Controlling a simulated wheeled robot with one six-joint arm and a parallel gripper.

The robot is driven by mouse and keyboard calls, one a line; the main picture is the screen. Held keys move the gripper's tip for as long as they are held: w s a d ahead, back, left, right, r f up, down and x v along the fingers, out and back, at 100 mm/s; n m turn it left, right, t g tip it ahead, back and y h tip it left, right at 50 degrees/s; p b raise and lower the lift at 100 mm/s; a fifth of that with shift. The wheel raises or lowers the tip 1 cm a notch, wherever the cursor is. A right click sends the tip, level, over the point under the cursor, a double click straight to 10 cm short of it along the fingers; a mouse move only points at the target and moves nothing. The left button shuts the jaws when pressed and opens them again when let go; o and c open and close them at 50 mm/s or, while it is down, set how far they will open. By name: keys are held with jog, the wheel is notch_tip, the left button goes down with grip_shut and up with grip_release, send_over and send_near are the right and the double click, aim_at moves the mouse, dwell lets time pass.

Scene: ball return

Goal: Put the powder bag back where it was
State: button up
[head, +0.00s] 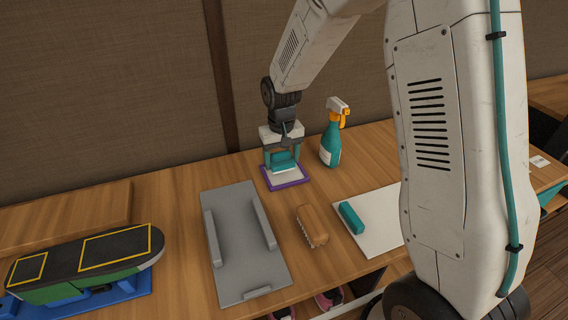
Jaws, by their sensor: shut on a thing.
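My gripper (283,158) points down at the back of the bench, left of the spray bottle. It is shut on a small teal thing, which I take to be the powder bag (285,166). The bag is partly hidden by the fingers. Below it lies a white pad with a purple border (292,183). The bag is over this pad, low down; I cannot tell whether it touches it.
A teal spray bottle (330,145) stands close to the right of my gripper. A grey tray with raised rails (240,245), a brown brush (312,226) and a teal bar (351,217) on a white board (378,225) lie nearer. A dark-topped board (90,255) is at left.

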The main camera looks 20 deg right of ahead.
aim_at(284, 163)
jog(key=shift+w+d, duration=0.3)
jog(key=shift+w, duration=0.05)
jog(key=shift+w+d+f, duration=0.1)
jog(key=shift+w+d, duration=0.25)
jog(key=shift+d, duration=0.1)
jog(key=shift+a+f, duration=0.1)
jog(key=shift+f, duration=1.6)
jog(key=shift+s+f, duration=0.1)
jog(key=shift+f, duration=0.05)
jog(key=o, duration=0.9)
jog(key=shift+o, duration=0.2)
notch_tip(284, 163, up, 12)
jog(key=shift+r, duration=0.2)
